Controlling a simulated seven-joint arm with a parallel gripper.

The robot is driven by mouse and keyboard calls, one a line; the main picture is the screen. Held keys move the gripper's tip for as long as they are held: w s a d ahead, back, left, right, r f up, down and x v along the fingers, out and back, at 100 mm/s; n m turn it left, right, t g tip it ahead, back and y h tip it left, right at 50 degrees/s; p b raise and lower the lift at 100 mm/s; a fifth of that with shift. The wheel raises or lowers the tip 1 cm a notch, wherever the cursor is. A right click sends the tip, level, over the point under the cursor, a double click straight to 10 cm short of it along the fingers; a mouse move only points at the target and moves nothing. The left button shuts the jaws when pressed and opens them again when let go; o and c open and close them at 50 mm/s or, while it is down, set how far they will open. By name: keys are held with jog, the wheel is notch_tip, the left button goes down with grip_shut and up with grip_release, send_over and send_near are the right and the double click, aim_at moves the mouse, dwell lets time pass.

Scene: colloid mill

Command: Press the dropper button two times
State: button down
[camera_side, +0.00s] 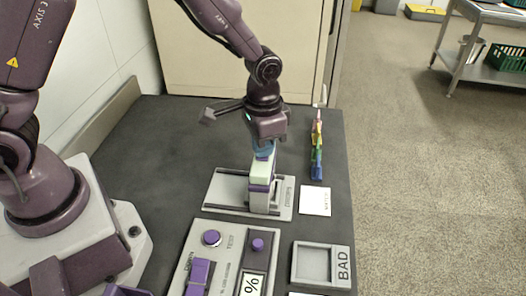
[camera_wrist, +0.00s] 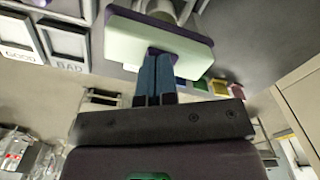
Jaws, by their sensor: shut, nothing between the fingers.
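The dropper (camera_side: 260,196) is an upright block with a pale green top and purple and grey parts below, standing on a light grey base plate with a label along its right edge. In the wrist view its pale green part with purple edges (camera_wrist: 120,40) fills the top centre. My gripper (camera_side: 264,154) is shut and empty, pointing down right over the pale green top. Its blue fingers (camera_wrist: 154,76) lie side by side and their tips overlap the pale green part; I cannot tell whether they touch it.
A control panel with a round purple button (camera_side: 212,238), a purple knob (camera_side: 257,244) and a % display stands in front. A BAD tray (camera_side: 312,264) is at front right. A white card (camera_side: 316,201) and a row of coloured pieces (camera_side: 317,150) lie right of the dropper.

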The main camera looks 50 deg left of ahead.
dwell(0.3)
jog(key=shift+r, duration=3.8)
jog(key=shift+r, duration=1.05)
dwell(1.6)
jog(key=s+a+r+n+t, duration=0.1)
jog(key=s+a+r+t, duration=0.1)
jog(key=s+r, duration=0.4)
jog(key=s+a+r+n+t, duration=0.2)
jog(key=s+a+r, duration=0.3)
jog(key=s, duration=0.7)
jog(key=shift+r+t, duration=0.75)
jog(key=shift+t, duration=0.05)
